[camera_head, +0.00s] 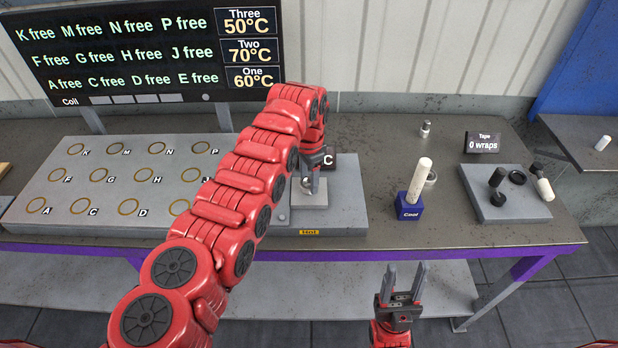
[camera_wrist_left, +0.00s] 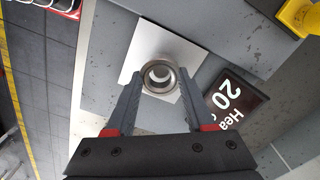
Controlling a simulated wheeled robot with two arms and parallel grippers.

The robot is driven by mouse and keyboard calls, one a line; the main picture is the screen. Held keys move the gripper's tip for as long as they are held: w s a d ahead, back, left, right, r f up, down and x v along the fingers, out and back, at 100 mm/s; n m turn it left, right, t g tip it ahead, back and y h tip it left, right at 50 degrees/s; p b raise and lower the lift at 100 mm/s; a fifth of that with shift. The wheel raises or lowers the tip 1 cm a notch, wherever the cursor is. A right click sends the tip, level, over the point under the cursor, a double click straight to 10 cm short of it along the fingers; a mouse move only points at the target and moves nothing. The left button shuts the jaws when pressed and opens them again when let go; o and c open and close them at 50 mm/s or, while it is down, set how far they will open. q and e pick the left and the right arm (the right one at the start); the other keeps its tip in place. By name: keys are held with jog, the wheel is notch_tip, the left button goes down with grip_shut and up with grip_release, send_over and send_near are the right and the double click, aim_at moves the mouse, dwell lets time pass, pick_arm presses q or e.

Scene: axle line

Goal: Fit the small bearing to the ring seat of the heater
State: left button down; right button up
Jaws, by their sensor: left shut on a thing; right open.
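The heater (camera_head: 345,212) is a grey slab on the bench with a light square plate (camera_head: 312,201) on it. It also shows in the left wrist view, where its dark display (camera_wrist_left: 238,97) reads 20. My left gripper (camera_head: 308,188) is over the plate with its fingers pointing down. In the left wrist view it is shut on the small bearing (camera_wrist_left: 147,80), a metal ring between the fingertips, over the plate (camera_wrist_left: 180,48). A pale round shape shows through the bearing's hole. Whether the bearing touches the seat cannot be told. My right gripper (camera_head: 403,282) is open and empty before the bench edge.
A grey board (camera_head: 110,205) with several lettered rings lies left of the heater. A blue block (camera_head: 409,208) marked Cool holds a pale upright shaft, with a metal ring (camera_head: 431,178) beside it. A grey plate (camera_head: 515,212) with dark parts lies at right.

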pick_arm(q)
jog(key=shift+f+b, duration=0.35)
jog(key=shift+f, duration=0.35)
jog(key=shift+c, duration=0.9)
grip_release()
jog(key=shift+r, duration=0.15)
jog(key=shift+w+r, duration=0.1)
jog(key=shift+r, duration=0.25)
notch_tip(320, 180, up, 16)
jog(key=p, duration=0.5)
jog(key=shift+r+p, duration=0.25)
jog(key=shift+p, duration=0.1)
